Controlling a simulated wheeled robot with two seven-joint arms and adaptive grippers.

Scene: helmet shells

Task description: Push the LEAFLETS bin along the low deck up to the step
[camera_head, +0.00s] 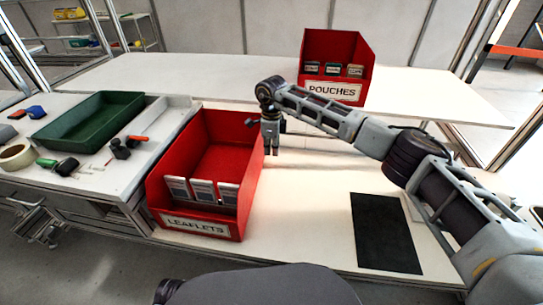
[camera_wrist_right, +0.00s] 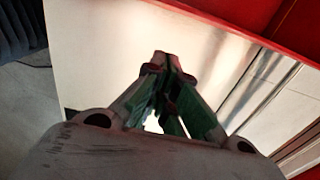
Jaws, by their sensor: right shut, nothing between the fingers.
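The red LEAFLETS bin (camera_head: 222,151) stands upright on the white low deck (camera_head: 307,228), at the left in the head view. Its label faces me, and several leaflet packs (camera_head: 202,192) stand at its front. The step (camera_head: 395,117) up to the higher white deck runs behind the low deck. My right gripper (camera_head: 271,151) is shut and empty, pointing down close by the bin's right wall; whether it touches cannot be told. In the right wrist view its fingertips (camera_wrist_right: 166,62) are together, with a red surface (camera_wrist_right: 225,15) beyond. My left gripper is not in view.
A red POUCHES bin (camera_head: 333,50) stands on the higher deck. A black mat (camera_head: 386,232) lies on the low deck's right. A side table with a green tray (camera_head: 88,122) and small tools adjoins the LEAFLETS bin's left. The deck between bin and mat is clear.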

